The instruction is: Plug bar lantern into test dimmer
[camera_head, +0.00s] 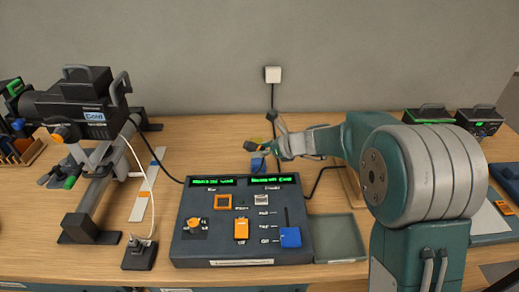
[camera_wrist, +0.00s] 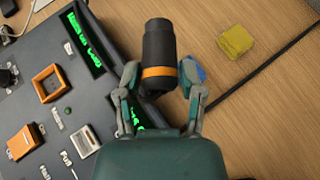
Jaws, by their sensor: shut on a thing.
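My gripper (camera_head: 272,150) is behind the back edge of the console. In the wrist view my gripper (camera_wrist: 159,74) is shut on a dark cylindrical plug (camera_wrist: 159,40) with an orange band, held between both fingers. The test dimmer (camera_head: 242,232) is a dark console with two green displays. An orange-framed square socket (camera_head: 223,202) is on its upper left panel; this socket (camera_wrist: 47,83) shows empty in the wrist view, left of the plug and apart from it. The bar lantern (camera_head: 82,108) is clamped on a grey bar at the left. Its black cable runs towards the console.
A yellow block (camera_wrist: 235,40) lies near the plug.

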